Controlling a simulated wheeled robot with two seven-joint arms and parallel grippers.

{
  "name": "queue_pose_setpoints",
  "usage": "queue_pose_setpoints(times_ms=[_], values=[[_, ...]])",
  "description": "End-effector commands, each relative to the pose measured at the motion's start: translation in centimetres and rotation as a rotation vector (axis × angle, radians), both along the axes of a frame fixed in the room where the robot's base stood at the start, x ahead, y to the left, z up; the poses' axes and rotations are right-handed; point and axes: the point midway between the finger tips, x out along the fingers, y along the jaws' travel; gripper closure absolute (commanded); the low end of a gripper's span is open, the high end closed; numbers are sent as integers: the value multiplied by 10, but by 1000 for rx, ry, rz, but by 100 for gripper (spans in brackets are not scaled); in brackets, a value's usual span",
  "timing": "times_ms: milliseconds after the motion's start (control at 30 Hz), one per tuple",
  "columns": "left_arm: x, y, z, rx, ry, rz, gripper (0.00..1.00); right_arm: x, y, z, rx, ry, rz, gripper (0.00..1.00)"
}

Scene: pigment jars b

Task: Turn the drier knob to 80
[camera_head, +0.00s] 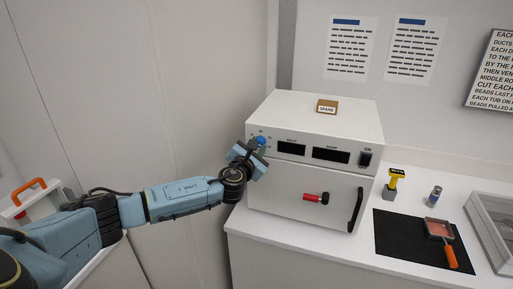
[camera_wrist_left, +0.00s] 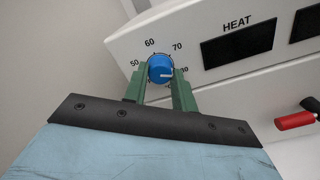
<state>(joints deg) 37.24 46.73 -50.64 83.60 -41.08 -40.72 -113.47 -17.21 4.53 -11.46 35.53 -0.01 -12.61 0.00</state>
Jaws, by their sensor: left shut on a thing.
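The drier (camera_head: 345,115) is a white box on the counter, with the knob (camera_head: 261,141) at the left end of its front panel. The blue knob (camera_wrist_left: 157,68) has a white pointer mark that points right, roughly toward the partly hidden 80 label (camera_wrist_left: 184,70); the exact setting is hard to tell. Labels 50, 60 and 70 show around it. My left gripper (camera_wrist_left: 159,82) has its green fingers on both sides of the knob and is shut on it. In the head view my left gripper (camera_head: 258,150) is at the panel's left end. My right gripper is out of view.
Right of the knob are a dark HEAT display (camera_head: 291,148), a second display (camera_head: 331,156) and a switch (camera_head: 365,157). A red-handled lever (camera_head: 317,198) and black door handle (camera_head: 356,209) stick out below. A black mat (camera_head: 400,237) lies on the counter at right.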

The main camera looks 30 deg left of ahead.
Motion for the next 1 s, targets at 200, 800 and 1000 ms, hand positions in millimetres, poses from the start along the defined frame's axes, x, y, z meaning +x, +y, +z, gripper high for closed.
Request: queue_pose_setpoints(times_ms=[200, 800, 1000], values=[[0, 0, -1, 88, 23, 1, 96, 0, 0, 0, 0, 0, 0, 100], [0, 0, -1, 131, 32, 1, 96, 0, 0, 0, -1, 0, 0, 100], [0, 0, -1, 130, 32, 1, 51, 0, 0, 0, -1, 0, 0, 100]])
